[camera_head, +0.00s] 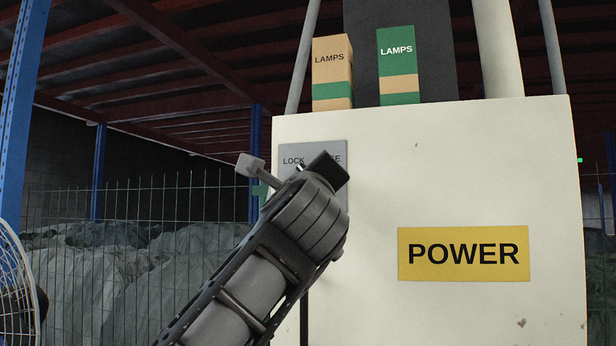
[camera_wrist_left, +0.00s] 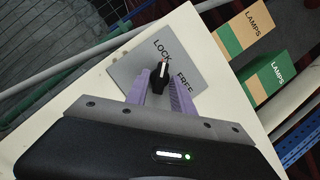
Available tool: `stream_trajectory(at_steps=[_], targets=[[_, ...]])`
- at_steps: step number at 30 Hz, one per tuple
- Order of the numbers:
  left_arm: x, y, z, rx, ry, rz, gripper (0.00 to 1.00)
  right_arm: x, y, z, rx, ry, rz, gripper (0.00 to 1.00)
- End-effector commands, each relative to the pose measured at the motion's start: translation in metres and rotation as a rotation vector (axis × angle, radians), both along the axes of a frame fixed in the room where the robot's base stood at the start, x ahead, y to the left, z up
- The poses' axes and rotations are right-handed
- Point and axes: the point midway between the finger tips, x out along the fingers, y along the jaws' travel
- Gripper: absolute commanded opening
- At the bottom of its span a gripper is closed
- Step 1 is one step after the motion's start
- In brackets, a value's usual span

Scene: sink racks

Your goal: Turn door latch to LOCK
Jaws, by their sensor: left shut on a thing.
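The latch plate (camera_head: 315,152) is a grey panel on the front of the white cabinet, marked LOCK at left; FREE at right is partly covered by my arm. In the left wrist view the plate (camera_wrist_left: 135,78) shows both words. The door latch (camera_wrist_left: 163,70) is a small black handle with a white line, near the two words. My left gripper (camera_wrist_left: 161,82) has its purple fingers closed around the latch from both sides. In the head view my left wrist hides the latch and the fingertips. My right gripper is in neither view.
The white cabinet (camera_head: 480,180) carries a yellow POWER sign (camera_head: 463,253). Two LAMPS boxes, one tan (camera_head: 332,70) and one green (camera_head: 397,65), stand on its top. A wire fence (camera_head: 130,240) with covered heaps behind it lies to the left.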

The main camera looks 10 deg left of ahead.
Motion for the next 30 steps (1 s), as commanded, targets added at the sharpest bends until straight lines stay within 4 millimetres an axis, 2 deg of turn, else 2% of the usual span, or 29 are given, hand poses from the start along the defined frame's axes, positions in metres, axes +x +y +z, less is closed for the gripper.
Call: stream_trajectory(at_steps=[18,19,26,30], targets=[[-0.0001,-0.0002,0.0006,-0.063,0.004,0.000,0.00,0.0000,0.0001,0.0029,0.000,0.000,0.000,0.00],[-0.0001,-0.0002,0.0006,-0.063,0.004,0.000,0.30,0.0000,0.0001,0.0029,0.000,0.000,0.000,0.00],[-0.0001,-0.0003,0.0007,-0.061,0.004,0.000,0.49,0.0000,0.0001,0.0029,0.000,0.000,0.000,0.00],[-0.0001,-0.0003,0.0007,-0.061,0.004,0.000,0.51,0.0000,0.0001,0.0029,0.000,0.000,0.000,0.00]])
